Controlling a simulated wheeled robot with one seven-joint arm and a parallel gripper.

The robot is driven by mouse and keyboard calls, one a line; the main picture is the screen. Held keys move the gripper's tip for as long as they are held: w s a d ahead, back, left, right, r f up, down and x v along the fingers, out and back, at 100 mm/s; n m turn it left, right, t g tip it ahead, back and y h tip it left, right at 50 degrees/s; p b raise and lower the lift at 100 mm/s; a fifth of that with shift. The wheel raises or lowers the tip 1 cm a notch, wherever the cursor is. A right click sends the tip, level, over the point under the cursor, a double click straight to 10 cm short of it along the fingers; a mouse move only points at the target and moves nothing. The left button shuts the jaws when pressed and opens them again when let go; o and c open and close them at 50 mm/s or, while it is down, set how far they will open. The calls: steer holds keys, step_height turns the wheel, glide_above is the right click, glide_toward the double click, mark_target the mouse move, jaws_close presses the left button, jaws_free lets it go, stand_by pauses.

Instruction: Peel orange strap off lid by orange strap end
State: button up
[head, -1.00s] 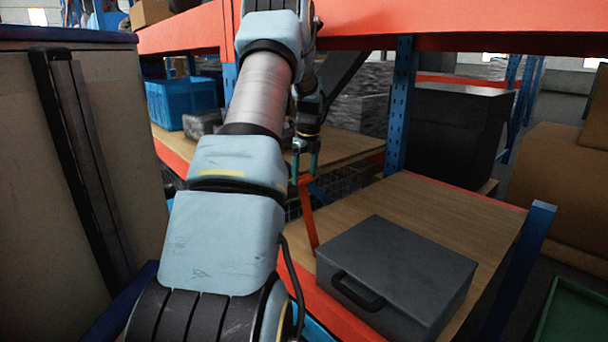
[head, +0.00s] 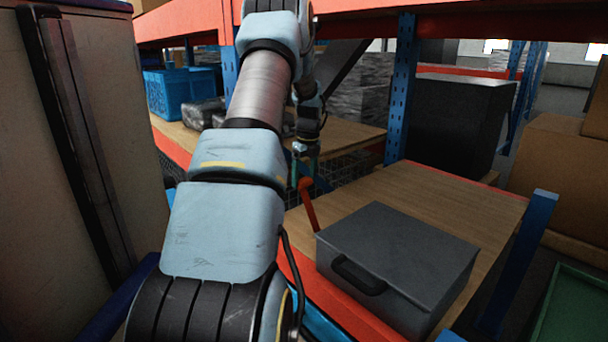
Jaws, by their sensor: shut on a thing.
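A grey case with a flat lid (head: 400,245) and a dark handle (head: 358,277) on its front sits on the wooden shelf. A narrow orange strap (head: 309,207) rises, slightly tilted, beside the lid's left corner. Whether its lower end is still joined to the lid I cannot tell. My gripper (head: 304,180) points down above and left of the case, shut on the strap's upper end. The fingertips are small and partly dark here.
The case stands on a shelf board (head: 440,200) with an orange front beam; the board behind it is clear. A blue crate (head: 180,95) and a pale cabinet (head: 90,180) are at left. A green tray (head: 575,315) is lower right.

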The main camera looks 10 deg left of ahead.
steer(key=shift+f+b, duration=3.85)
steer(key=shift+f, duration=5.1)
steer(key=o, duration=1.1)
steer(key=shift+r, duration=0.1)
step_height(320, 180, up, 8)
steer(key=p, duration=0.5)
steer(key=shift+r+p, duration=0.15)
steer(key=shift+p, duration=0.25)
